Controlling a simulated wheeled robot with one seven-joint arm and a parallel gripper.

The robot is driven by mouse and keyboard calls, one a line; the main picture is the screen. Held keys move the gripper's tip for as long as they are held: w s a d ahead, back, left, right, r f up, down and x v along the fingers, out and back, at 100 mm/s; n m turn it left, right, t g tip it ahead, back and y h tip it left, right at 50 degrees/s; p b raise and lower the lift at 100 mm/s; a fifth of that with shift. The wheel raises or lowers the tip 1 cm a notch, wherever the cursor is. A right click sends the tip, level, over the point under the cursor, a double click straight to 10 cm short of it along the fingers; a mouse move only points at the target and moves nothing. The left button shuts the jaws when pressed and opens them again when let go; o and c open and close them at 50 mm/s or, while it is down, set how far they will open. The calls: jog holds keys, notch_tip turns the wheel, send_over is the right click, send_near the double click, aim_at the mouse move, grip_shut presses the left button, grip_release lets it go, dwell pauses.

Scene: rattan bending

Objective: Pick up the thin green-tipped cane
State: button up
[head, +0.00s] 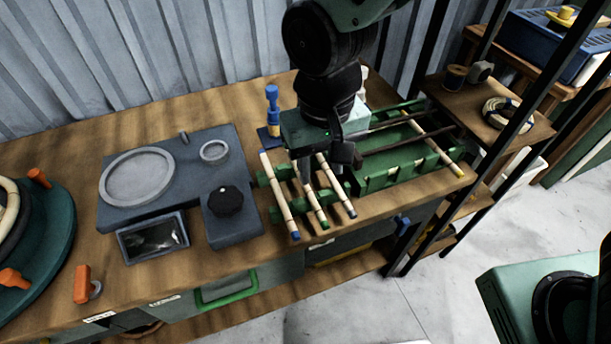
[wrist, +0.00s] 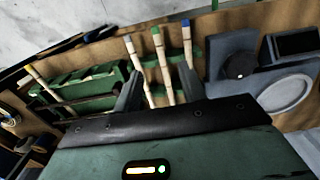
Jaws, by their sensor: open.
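The thin green-tipped cane (head: 311,195) lies in the middle of three canes across the green rack; its green end points to the front of the bench. In the wrist view the green-tipped cane (wrist: 162,62) shows between my two fingers. My gripper (head: 325,165) is open above the rack's back part, and it also shows in the wrist view (wrist: 160,74). The grey-tipped cane (wrist: 138,62) appears close beside one finger, and the blue-tipped cane (wrist: 190,62) beside the other. The gap in height between fingers and canes is hard to tell. My gripper hides the back part of the canes.
A green slotted box (head: 395,165) with dark rods and a yellow-tipped cane (head: 440,150) stands right of the rack. A grey fixture block (head: 170,175) is to the left. Bare bench top shows in front of the rack.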

send_over(319, 209)
jog(key=f, duration=0.5)
jog(key=s+f, duration=0.1)
jog(key=f, duration=0.1)
jog(key=shift+a+f, duration=0.1)
jog(key=shift+f, duration=0.2)
jog(key=shift+w+f+p, duration=0.25)
jog(key=shift+f, duration=1.05)
jog(key=shift+w+f+p, duration=0.2)
jog(key=shift+f, duration=1.1)
grip_shut()
